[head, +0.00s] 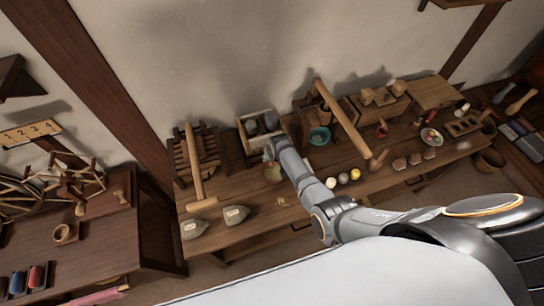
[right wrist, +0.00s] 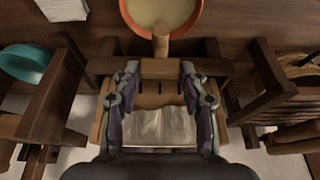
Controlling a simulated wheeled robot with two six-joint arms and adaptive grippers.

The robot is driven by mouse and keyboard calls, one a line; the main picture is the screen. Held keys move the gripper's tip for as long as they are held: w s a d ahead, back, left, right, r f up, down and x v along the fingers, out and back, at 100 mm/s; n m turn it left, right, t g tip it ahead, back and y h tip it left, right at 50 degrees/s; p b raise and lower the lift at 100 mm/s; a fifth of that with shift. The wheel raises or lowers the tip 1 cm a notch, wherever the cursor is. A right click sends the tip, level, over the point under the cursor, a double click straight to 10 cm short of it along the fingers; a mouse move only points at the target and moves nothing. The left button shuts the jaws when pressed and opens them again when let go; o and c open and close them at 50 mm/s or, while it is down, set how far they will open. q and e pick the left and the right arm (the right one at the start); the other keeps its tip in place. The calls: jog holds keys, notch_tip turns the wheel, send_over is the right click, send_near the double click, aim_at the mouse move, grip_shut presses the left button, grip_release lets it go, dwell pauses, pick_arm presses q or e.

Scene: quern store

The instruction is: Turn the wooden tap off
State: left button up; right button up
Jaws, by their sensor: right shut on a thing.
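The wooden tap (right wrist: 161,42) shows in the right wrist view as a short brown spout pointing over an orange-rimmed bowl of pale liquid (right wrist: 160,12). My right gripper (right wrist: 160,67) has its two fingers on either side of a brown wooden piece at the base of the spout, and is shut on it. In the head view my right gripper (head: 269,150) is at the front of the box (head: 284,122), just above the bowl (head: 272,174); the tap is hidden there. My left gripper is not in view.
The teal bowl also shows in the right wrist view (right wrist: 22,60). Another table (head: 110,245) stands left.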

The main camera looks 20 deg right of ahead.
jog(key=o, duration=1.1)
jog(key=shift+o, duration=0.2)
jog(key=shift+r, duration=0.1)
jog(key=v, duration=1.1)
jog(key=shift+s+r, duration=0.15)
jog(key=shift+r, duration=0.2)
jog(key=shift+s+d, duration=0.1)
